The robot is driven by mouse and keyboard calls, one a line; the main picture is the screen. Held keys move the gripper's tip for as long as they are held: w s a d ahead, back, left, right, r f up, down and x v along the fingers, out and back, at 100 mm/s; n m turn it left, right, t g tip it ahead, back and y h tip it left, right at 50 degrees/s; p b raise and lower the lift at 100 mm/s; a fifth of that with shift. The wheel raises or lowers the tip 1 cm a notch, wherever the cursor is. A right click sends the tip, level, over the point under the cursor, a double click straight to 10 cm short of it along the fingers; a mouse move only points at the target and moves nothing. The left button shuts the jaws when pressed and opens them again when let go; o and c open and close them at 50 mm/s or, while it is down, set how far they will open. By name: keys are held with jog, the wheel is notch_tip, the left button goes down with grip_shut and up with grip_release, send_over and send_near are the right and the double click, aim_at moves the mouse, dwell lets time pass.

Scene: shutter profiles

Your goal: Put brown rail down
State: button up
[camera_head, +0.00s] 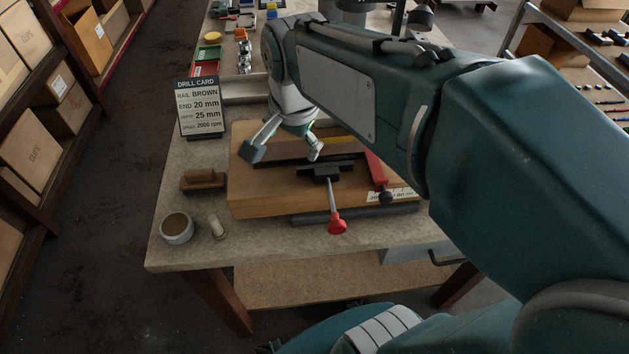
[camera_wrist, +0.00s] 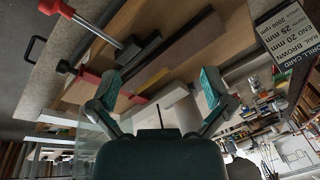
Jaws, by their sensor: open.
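The brown rail (camera_head: 283,149) lies on the wooden board (camera_head: 245,200), behind the black clamp block (camera_head: 327,171). It also shows in the wrist view as a long dark brown bar (camera_wrist: 190,43) running diagonally past the black block. My gripper (camera_head: 284,151) is open, with its fingers spread wide over the rail area. In the wrist view nothing sits between the fingertips (camera_wrist: 160,80). The rail appears to be outside the grasp. My arm hides the right part of the board and the rail's far end.
A red-knobbed clamp handle (camera_head: 337,224) sticks out at the board's front. A red stop (camera_head: 375,170) stands at the right. The drill card (camera_head: 201,108), a brush (camera_head: 204,181) and a cup (camera_head: 177,228) stand at the left.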

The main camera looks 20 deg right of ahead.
jog(key=s+f+n+t, duration=0.1)
jog(key=s+n+t, duration=0.1)
jog(key=s+n, duration=0.8)
jog(key=shift+s+f+n+t, duration=0.2)
jog(key=shift+n+t, duration=0.2)
jog(key=shift+n, duration=0.2)
jog(key=shift+a, duration=0.1)
jog(key=shift+d, duration=0.2)
dwell(0.4)
